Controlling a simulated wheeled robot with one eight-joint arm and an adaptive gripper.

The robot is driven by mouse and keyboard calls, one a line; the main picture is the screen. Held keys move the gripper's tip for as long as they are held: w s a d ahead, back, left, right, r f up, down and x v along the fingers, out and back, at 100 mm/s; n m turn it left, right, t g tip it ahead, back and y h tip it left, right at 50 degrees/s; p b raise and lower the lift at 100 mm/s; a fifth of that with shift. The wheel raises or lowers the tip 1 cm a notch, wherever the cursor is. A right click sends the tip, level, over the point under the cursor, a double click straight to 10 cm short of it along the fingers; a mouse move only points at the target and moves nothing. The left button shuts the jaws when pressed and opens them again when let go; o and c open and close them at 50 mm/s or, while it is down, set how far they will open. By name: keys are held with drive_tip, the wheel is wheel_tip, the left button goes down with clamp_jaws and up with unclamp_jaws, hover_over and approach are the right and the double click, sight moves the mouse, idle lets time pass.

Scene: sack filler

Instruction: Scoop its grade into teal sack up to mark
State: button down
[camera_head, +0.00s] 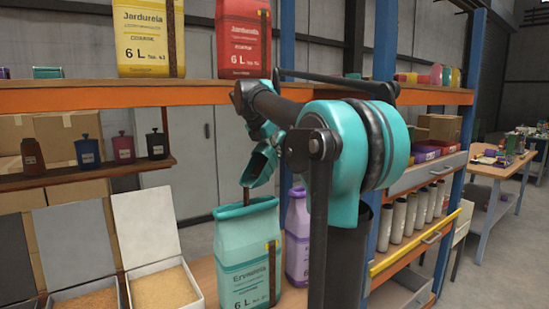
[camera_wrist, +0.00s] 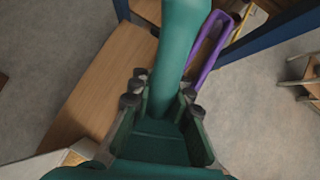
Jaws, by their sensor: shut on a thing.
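The teal sack (camera_head: 243,262), labelled 6 L, stands upright with its mouth open. A narrow strip (camera_head: 272,275) with a yellow mark near its top runs down the sack's right side; the fill level is too small to read surely. A teal scoop (camera_head: 261,164) hangs tilted above the mouth, apart from it. A thin dark brown stream (camera_head: 246,196) runs from the scoop's lip into the sack. My gripper is shut on the scoop, partly hidden behind my arm; it shows in the wrist view (camera_wrist: 160,95), with the scoop (camera_wrist: 181,45) between its fingers.
A purple sack (camera_head: 297,240) stands close behind, to the right. Open bins of tan grain (camera_head: 162,285) and (camera_head: 88,300) are at lower left, lids raised. A yellow sack (camera_head: 150,35) and red sack (camera_head: 243,40) stand on the orange-edged shelf (camera_head: 100,97) above.

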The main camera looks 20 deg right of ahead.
drive_tip(key=shift+r, duration=0.1)
drive_tip(key=shift+r, duration=0.1)
drive_tip(key=shift+d+r+g+y, duration=0.15)
drive_tip(key=shift+r+g+y, duration=0.45)
drive_tip(key=shift+y, duration=0.2)
drive_tip(key=shift+r+g+y, duration=0.65)
drive_tip(key=shift+g+y, duration=0.25)
drive_tip(key=shift+y, duration=0.3)
drive_tip(key=shift+a+r, duration=0.15)
drive_tip(key=shift+a, duration=0.05)
